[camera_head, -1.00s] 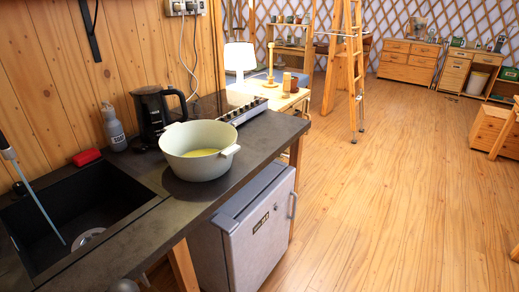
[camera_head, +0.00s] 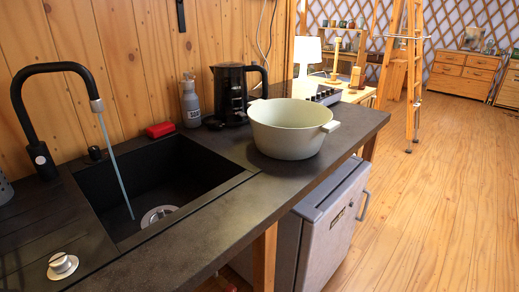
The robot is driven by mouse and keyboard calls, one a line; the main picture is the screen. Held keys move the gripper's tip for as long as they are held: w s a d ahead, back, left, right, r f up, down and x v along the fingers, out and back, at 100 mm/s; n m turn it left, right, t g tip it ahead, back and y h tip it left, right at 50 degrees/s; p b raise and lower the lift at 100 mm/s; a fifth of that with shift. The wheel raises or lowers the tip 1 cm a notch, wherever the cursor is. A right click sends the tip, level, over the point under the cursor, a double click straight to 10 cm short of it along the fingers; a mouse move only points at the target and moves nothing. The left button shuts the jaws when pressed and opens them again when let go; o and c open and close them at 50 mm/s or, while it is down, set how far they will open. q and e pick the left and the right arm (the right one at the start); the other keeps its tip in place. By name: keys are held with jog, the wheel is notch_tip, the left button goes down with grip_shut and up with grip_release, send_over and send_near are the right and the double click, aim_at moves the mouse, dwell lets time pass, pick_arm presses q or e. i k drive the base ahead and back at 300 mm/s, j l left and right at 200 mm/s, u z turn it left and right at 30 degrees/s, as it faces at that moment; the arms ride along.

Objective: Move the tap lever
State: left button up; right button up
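The black tap (camera_head: 58,68) stands at the left behind the sink, its spout arching up and over to the right. A thin bluish-grey stream (camera_head: 116,165) runs from the grey spout tip down into the dark sink basin (camera_head: 165,180). The thick lower body of the tap (camera_head: 41,160) has a small light mark on its side; I cannot make out the lever clearly there. A small black knob (camera_head: 95,153) sits on the sink rim right of the tap. Neither of my grippers is in view.
A large pale pot (camera_head: 290,130) stands on the dark counter right of the sink. A black kettle (camera_head: 230,95), a grey bottle (camera_head: 191,103) and a red sponge (camera_head: 160,130) are along the wall. A metal knob (camera_head: 62,265) is at front left.

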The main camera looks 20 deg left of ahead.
aim_at(41, 160)
jog(key=k+l, duration=0.1)
jog(key=k, duration=0.25)
jog(key=k+l, duration=0.1)
jog(key=k, duration=0.25)
jog(key=u, duration=1.15)
jog(key=i+j+u, duration=0.15)
jog(key=i+u, duration=0.3)
